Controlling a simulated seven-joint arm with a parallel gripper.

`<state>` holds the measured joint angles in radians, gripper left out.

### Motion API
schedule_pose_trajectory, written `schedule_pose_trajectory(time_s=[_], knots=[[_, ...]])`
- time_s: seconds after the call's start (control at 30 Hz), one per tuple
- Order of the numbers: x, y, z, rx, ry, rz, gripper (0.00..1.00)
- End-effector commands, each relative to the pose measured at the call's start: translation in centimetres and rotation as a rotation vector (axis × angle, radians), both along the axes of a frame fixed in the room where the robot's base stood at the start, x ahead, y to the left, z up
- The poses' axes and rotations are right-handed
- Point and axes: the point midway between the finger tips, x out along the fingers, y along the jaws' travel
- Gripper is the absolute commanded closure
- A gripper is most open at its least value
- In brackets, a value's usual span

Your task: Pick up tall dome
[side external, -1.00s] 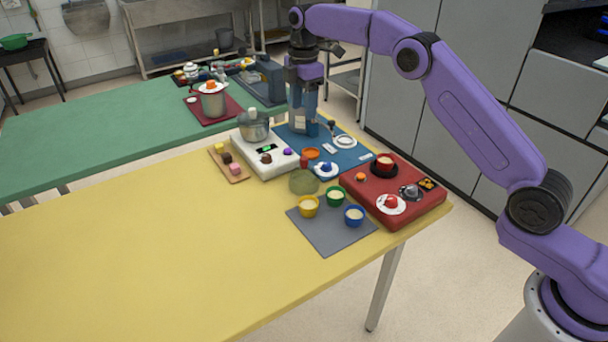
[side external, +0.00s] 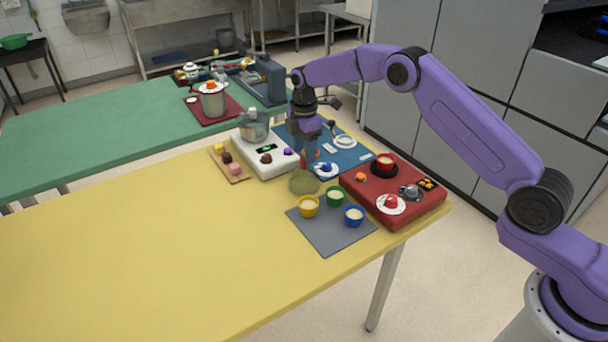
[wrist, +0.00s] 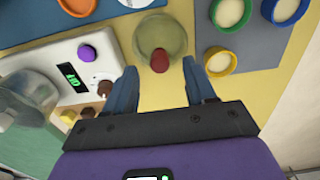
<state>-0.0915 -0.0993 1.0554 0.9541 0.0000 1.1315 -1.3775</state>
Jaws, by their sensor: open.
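The tall dome (side external: 304,183) is an olive-green rounded cover standing on the yellow table. In the wrist view, the dome (wrist: 160,33) has a dark red knob (wrist: 160,60) facing the camera. My gripper (side external: 309,160) points down just above the dome, and its body hides part of the scene behind. In the wrist view, my gripper (wrist: 160,75) is open, with blue fingers to the left and right of the knob's line. The knob lies near the fingertip line, with gaps on both sides. I cannot tell the exact height between fingertips and knob.
Yellow (side external: 308,207), green (side external: 336,197) and blue (side external: 354,216) cups stand on a grey mat (side external: 328,238) close to the dome. A white scale (side external: 268,158) with a metal pot (side external: 254,130) is behind left. A red box (side external: 408,206) is at right. The table's left is clear.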

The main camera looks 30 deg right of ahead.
Motion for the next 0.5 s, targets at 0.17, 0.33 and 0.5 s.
schedule_pose_trajectory(time_s=[0.17,0.33,0.5], knots=[[-0.1,-0.1,-2.6,0.000,0.003,0.001,0.45],[0.0,0.0,-3.5,0.001,0.000,0.001,0.45],[0.0,0.0,-3.5,0.001,-0.001,0.001,0.45]])
